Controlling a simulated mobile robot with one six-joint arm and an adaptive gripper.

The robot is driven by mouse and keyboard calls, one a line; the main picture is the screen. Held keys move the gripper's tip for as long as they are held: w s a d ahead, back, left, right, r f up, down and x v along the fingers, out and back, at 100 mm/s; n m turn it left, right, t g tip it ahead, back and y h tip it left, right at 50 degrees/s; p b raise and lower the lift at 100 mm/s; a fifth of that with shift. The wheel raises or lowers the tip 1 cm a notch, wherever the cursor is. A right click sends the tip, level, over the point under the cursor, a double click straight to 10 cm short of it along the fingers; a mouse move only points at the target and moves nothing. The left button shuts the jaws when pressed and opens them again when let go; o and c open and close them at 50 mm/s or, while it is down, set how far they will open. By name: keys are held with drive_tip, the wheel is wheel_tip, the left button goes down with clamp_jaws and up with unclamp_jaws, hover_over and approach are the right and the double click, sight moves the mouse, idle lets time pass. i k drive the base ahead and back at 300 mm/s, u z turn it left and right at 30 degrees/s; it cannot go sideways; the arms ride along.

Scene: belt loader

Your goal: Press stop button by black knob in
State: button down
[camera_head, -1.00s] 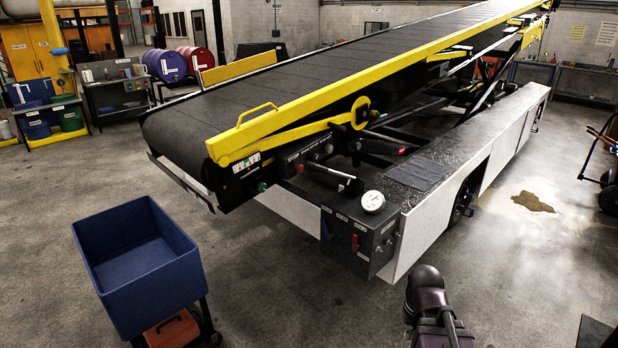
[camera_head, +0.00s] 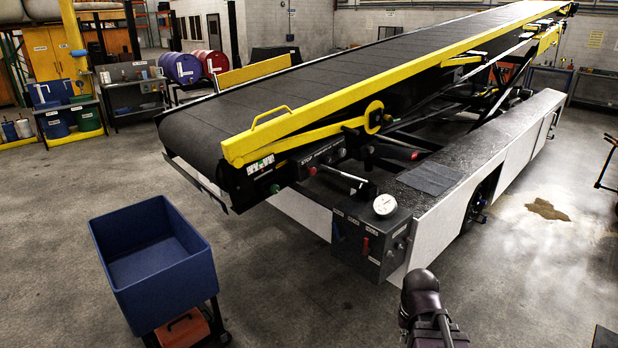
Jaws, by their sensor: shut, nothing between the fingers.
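The belt loader's black side panel (camera_head: 325,158) sits under the yellow rail at the belt's lower end. A small red button (camera_head: 312,170) is on it, beside a white label that seems to read STOP. Dark knobs (camera_head: 342,152) sit just right of the button; which one the task means I cannot tell. A silver lever (camera_head: 340,174) with a black end sticks out below. Part of my dark arm shows at the bottom right, well in front of the panel and apart from it. My gripper's fingers are not in view.
A grey control box (camera_head: 350,225) with a red handle and a white round gauge (camera_head: 385,205) stands at the loader's front corner. A blue bin (camera_head: 150,265) on a cart is at the lower left. The floor between bin and box is clear.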

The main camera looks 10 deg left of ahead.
sight(313, 171)
drive_tip(key=u, duration=0.45)
drive_tip(key=i, duration=1)
